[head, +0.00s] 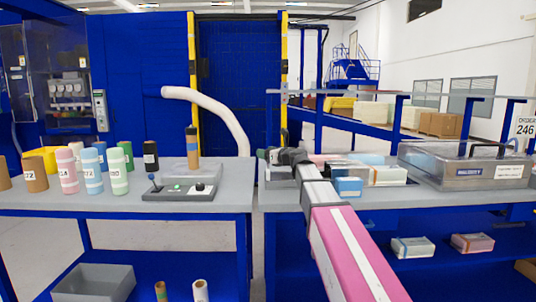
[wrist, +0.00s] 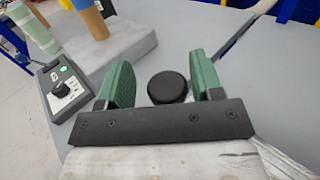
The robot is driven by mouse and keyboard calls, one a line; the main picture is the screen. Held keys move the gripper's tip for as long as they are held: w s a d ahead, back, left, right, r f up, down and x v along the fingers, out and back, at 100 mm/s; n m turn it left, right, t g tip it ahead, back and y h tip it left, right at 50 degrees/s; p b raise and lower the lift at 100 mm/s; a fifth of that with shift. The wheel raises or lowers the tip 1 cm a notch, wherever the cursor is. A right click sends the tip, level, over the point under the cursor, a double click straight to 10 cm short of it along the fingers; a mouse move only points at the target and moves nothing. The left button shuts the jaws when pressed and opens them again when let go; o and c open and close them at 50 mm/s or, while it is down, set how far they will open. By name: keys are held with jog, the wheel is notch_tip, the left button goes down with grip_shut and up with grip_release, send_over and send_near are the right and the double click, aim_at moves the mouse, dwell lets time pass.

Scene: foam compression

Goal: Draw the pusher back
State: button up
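A black round knob (wrist: 168,87) shows between the two green finger pads of my gripper (wrist: 165,86) in the wrist view. It looks like the pusher's end, but the rest of the pusher is not clearly visible. The fingers stand apart on either side of the knob, with a gap at the left one; contact at the right one cannot be told. In the head view my gripper (head: 268,154) is small, at the gap between the two tables, and my own arm hides much around it.
A grey block (head: 200,168) bears a brown and blue tube (head: 193,146). A control box (head: 180,191) with a green light stands in front. Several colored rolls stand at left. Small boxes (head: 348,187) and a clear-lidded case (head: 460,168) lie on the right table.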

jog(key=shift+d, duration=0.15)
jog(key=v, duration=1)
jog(key=shift+s+d, duration=0.2)
jog(key=shift+s, duration=0.1)
